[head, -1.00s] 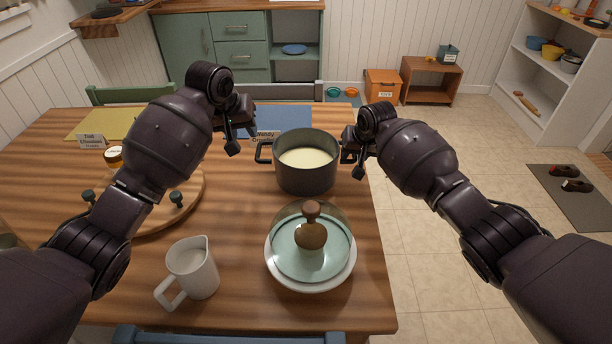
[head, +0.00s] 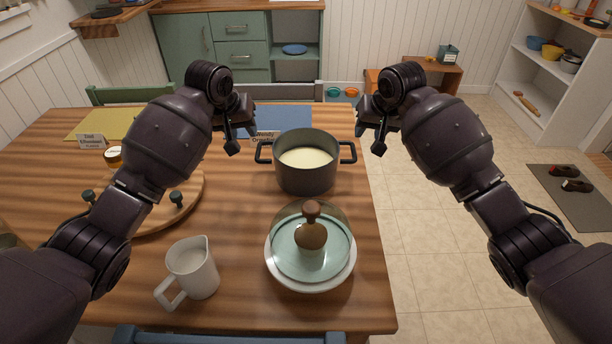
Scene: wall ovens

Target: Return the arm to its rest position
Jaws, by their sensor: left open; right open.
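My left gripper (head: 236,130) is open and empty above the table, to the left of the dark pot. My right gripper (head: 372,132) is open and empty, up and to the right of the pot, apart from its right handle. The dark grey pot (head: 305,177) stands upright on the wooden table with pale creamy contents and both side handles showing. Both arms reach forward from the lower corners of the head view, bent inward at the wrists.
On the table (head: 225,285) are a white pitcher (head: 193,270), a lidded dish (head: 310,250), a round wooden board (head: 190,200) and a small jar (head: 114,157). Yellow (head: 100,124) and blue (head: 285,118) mats lie at the back.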

